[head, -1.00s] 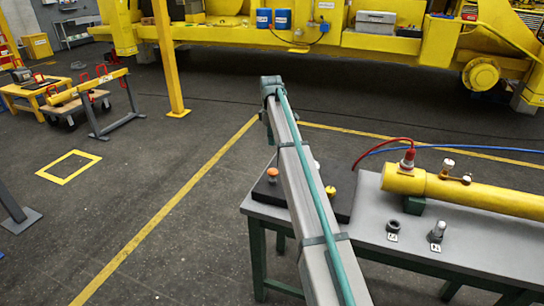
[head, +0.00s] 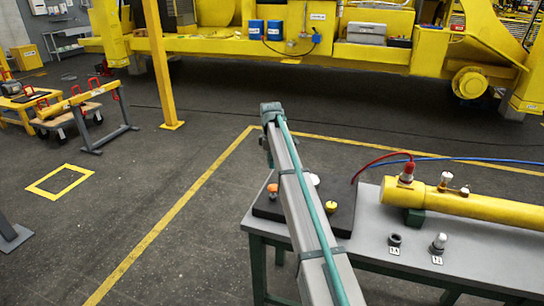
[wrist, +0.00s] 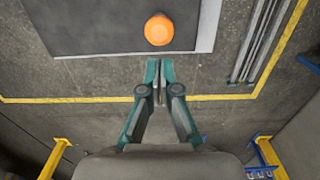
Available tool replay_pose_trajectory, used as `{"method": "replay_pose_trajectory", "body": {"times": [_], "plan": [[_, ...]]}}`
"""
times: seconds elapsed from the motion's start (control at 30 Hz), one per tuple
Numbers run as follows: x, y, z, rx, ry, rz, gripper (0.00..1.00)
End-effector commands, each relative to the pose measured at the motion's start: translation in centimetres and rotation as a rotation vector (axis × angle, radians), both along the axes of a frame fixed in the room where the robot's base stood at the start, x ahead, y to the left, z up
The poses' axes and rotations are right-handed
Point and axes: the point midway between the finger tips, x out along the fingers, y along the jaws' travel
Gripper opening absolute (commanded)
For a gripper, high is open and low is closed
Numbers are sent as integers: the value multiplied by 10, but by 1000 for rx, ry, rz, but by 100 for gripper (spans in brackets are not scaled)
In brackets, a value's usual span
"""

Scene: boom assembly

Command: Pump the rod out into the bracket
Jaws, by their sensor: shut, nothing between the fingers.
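A thick yellow cylinder (head: 470,203) lies on the grey workbench (head: 375,215) at the right of the head view, with a red fitting (head: 407,172) on top near its left end. I cannot make out the rod or the bracket. A dark pad (head: 264,207) at the bench's left end carries an orange button (head: 272,188), a yellow button (head: 331,206) and a pale button (head: 315,179). In the wrist view, my gripper (wrist: 160,64) is shut and empty, with its tips just below the orange button (wrist: 158,30) in the picture. My gripper is not distinguishable in the head view.
Red and blue hoses (head: 380,163) run behind the cylinder. A black ring (head: 395,240) and a metal fitting (head: 438,243) sit on the bench. A yellow post (head: 160,65) stands at left. A large yellow machine (head: 350,50) fills the back.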

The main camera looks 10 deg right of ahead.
Motion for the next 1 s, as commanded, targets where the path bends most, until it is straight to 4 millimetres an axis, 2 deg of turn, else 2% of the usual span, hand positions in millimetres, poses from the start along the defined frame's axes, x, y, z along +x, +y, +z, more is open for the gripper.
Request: {"method": "replay_pose_trajectory", "body": {"times": [0.3, 0.5, 0.7, 1.0], "plan": [[-1, -1, -58, 0, 2, 0, 0], [-1, -2, -81, 0, 1, 0, 0], [0, -2, -90, 0, -1, 0, 0], [0, -2, -91, 0, -1, 0, 0]]}}
